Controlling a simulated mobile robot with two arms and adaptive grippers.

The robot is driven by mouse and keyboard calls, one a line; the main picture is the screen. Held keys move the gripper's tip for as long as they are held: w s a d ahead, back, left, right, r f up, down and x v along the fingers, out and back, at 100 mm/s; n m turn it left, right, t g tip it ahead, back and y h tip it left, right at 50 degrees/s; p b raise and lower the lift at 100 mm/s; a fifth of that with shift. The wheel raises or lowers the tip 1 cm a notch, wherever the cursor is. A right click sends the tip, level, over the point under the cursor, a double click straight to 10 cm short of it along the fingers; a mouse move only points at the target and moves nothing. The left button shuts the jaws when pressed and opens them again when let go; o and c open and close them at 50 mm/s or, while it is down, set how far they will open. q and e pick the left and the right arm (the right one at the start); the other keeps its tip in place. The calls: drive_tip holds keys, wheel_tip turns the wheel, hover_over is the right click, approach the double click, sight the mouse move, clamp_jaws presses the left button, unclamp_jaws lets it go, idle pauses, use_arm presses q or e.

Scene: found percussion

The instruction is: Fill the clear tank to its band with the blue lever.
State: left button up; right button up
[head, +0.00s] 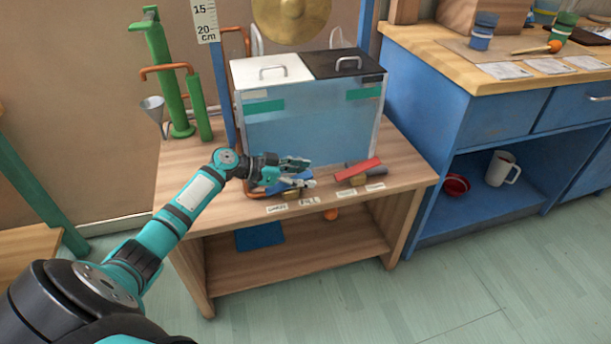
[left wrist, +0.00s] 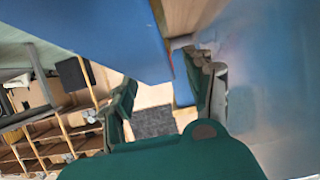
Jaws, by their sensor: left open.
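The clear tank (head: 312,138) stands on a wooden bench, bluish inside, with a green band on the left (head: 263,106) and another on the right (head: 364,94). I cannot tell its water level surely. The blue lever (head: 288,186) is at the bench front, partly hidden by my left gripper (head: 300,171). That gripper is open, its fingers around or just above the lever; contact is unclear. In the left wrist view its fingers (left wrist: 165,100) stand apart, with a large blurred blue surface above. My right gripper is not in view.
A red lever (head: 358,169) lies right of the blue one, with small labels (head: 309,201) along the front edge. A green pump (head: 170,80) and funnel (head: 152,105) stand left. A blue cabinet (head: 480,125) stands right. A gong (head: 290,15) hangs behind.

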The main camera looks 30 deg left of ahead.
sight(302, 176)
use_arm(q)
drive_tip(key=shift+w+d+f, duration=0.15)
drive_tip(key=shift+w+d, duration=0.1)
drive_tip(key=shift+w, duration=0.05)
drive_tip(key=shift+c, duration=0.4)
clamp_jaws()
drive_tip(key=g+p, duration=0.1)
drive_tip(key=y+p, duration=0.1)
drive_tip(key=f+g+y+p, duration=0.1)
drive_tip(key=shift+w+d+g, duration=0.2)
drive_tip(key=shift+w+g, duration=0.05)
drive_tip(key=shift+g, duration=0.05)
drive_tip(key=f+g+y+p, duration=0.1)
drive_tip(key=g+y+p, duration=0.1)
drive_tip(key=p, duration=0.1)
drive_tip(key=shift+f, duration=0.3)
drive_tip(key=shift+f+g, duration=0.15)
drive_tip(key=shift+g, duration=0.15)
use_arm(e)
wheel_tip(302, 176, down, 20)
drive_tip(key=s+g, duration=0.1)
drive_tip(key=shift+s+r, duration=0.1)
